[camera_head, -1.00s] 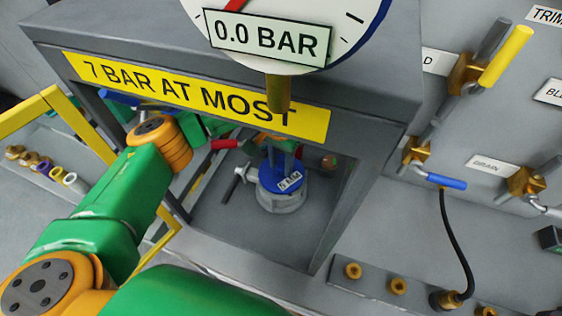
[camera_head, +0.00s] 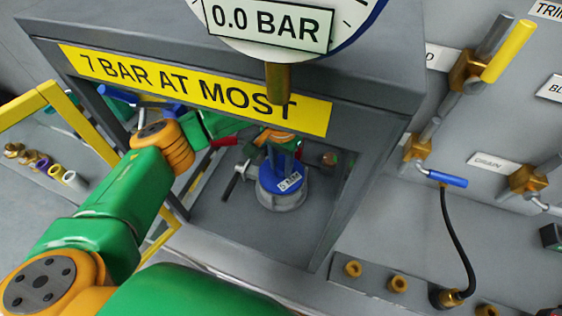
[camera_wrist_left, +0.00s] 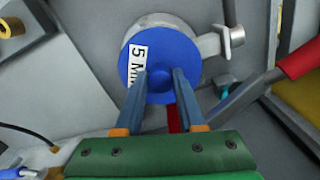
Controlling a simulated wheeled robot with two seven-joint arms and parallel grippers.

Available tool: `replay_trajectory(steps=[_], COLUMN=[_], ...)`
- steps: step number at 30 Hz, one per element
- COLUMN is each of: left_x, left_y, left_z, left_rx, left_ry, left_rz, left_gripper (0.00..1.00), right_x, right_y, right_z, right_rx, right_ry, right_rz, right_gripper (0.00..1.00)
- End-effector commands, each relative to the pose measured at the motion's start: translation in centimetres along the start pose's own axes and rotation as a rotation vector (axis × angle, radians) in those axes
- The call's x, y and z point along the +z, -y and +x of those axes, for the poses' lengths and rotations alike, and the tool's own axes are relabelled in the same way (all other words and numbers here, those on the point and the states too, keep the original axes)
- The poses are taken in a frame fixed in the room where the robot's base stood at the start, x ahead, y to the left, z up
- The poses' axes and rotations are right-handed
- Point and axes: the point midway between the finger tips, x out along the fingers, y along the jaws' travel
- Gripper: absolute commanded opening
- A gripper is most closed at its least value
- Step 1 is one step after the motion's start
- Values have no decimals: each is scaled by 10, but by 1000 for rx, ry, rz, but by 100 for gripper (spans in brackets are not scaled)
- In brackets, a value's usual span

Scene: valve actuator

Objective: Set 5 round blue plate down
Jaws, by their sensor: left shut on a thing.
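The round blue plate (camera_head: 268,181) with a white "5 MM" label is over the grey round cup (camera_head: 282,203) inside the bay under the yellow sign. My left gripper (camera_head: 284,154) reaches down to it from above. In the left wrist view, its two fingers (camera_wrist_left: 160,73) are shut on the small blue knob in the middle of the plate (camera_wrist_left: 178,48). The cup's grey rim (camera_wrist_left: 139,27) shows past the plate's upper left edge there. I cannot tell whether the plate touches the cup. My right gripper is not in view.
A gauge (camera_head: 300,45) reading 0.0 BAR and the yellow sign (camera_head: 190,88) "7 BAR AT MOST" are above the bay. A grey side arm (camera_head: 236,180) sticks out left of the cup. Valves with coloured handles line the right panel. The bay floor in front is clear.

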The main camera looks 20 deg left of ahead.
Motion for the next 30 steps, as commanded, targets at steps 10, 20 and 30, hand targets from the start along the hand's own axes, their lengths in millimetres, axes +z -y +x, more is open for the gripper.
replay_trajectory(steps=[10,20,30], left_x=[0,0,-1], left_y=[0,0,0], left_z=[6,7,-49], left_rx=[1,0,0], left_ry=[-1,1,-5], left_rz=[0,0,0], left_gripper=[54,73,73], right_x=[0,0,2], right_y=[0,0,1], right_z=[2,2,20], right_rx=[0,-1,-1], right_ry=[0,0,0], right_rz=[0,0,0], right_gripper=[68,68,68])
